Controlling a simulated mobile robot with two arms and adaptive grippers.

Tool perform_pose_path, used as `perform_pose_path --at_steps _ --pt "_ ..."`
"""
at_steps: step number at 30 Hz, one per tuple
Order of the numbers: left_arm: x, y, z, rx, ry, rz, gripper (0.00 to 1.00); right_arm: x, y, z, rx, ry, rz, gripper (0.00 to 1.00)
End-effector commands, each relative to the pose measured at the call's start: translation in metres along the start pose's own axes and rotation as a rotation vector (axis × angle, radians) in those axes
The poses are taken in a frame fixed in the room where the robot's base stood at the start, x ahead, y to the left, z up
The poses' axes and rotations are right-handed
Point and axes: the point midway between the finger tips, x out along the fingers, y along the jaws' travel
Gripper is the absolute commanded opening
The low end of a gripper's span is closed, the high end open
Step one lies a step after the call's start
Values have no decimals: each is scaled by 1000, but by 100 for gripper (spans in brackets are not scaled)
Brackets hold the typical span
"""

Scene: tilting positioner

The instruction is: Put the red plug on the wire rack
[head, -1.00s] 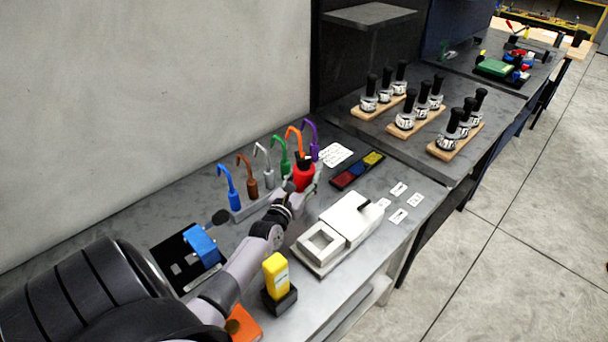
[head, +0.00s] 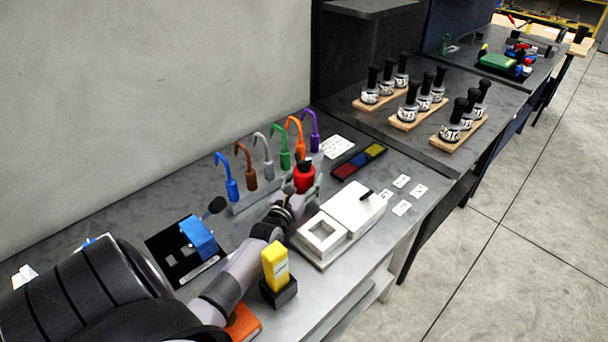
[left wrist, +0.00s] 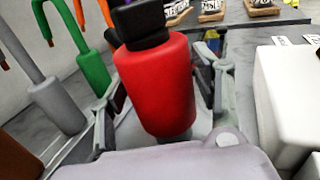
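The red plug (head: 304,180), a red cylinder with a black top, is upright between the fingers of my left gripper (head: 300,187), in front of a row of coloured hooks. In the left wrist view the plug (left wrist: 160,88) fills the middle, with a finger of the gripper (left wrist: 160,105) close on each side. The gripper appears shut on it. The plug's lower end is mostly hidden by the gripper. I cannot make out a clear wire rack in either view. My right gripper is not in view.
Several coloured hooks, such as a blue one (head: 229,185), stand in a grey holder along the wall side. A white machine (head: 355,208) is right of the gripper. A yellow device (head: 275,262) stands nearer. A three-colour tray (head: 345,168) and small white cards lie beyond.

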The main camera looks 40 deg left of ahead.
Motion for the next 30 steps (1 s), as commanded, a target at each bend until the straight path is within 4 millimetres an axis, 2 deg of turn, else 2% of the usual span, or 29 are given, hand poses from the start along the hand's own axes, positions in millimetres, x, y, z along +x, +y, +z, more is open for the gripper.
perform_pose_path --at_steps 3,14,24,30 --pt "0 0 0 0 0 0 69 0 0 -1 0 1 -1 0" --pt "0 0 5 -1 0 0 70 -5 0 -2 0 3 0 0" --pt "-55 0 4 0 4 -1 70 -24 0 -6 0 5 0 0" --pt "-73 0 3 0 1 -1 70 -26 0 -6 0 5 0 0"
